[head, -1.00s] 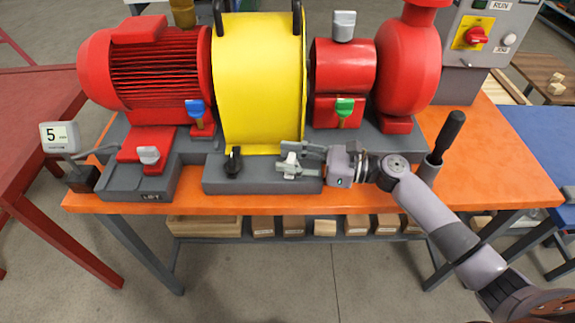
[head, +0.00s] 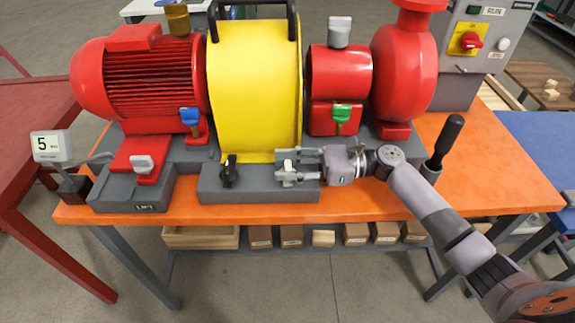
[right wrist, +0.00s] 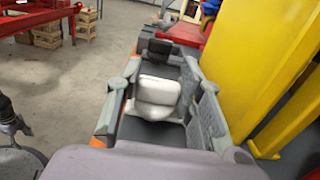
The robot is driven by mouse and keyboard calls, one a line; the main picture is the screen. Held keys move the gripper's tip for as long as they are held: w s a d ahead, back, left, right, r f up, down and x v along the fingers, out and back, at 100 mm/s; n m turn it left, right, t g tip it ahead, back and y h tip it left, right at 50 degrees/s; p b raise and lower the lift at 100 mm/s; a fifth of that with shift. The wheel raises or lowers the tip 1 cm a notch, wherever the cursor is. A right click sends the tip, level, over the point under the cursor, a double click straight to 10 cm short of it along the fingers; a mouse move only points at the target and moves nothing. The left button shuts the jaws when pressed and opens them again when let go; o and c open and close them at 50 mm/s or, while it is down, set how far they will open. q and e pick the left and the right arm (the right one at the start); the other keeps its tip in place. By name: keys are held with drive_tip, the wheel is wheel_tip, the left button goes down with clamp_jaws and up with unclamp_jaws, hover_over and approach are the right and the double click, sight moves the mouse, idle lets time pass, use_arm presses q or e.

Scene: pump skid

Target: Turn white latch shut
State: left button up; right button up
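The white latch (head: 287,166) sits on the grey block in front of the yellow guard, to the right of a black latch (head: 229,172). My right gripper (head: 286,168) reaches in from the right, with one finger behind the white latch and one in front. In the right wrist view the white latch (right wrist: 158,96) stands between the two spread fingers (right wrist: 160,108). The right-hand finger looks very close to it; I cannot tell whether it touches. The black latch (right wrist: 158,50) shows just beyond. My left gripper cannot be made out.
The yellow guard (head: 254,85) rises right behind the block. Another white handle (head: 142,163) is on the LIFT block at left, and a further one (head: 340,30) tops the red coupling. Blue (head: 190,117) and green (head: 341,113) handles stand behind. A black-handled tool (head: 445,140) stands near my arm.

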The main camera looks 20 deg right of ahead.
sight(288, 166)
drive_tip(key=o, duration=0.5)
drive_tip(key=shift+c, duration=0.2)
wheel_tip(288, 166, up, 10)
idle(0.4)
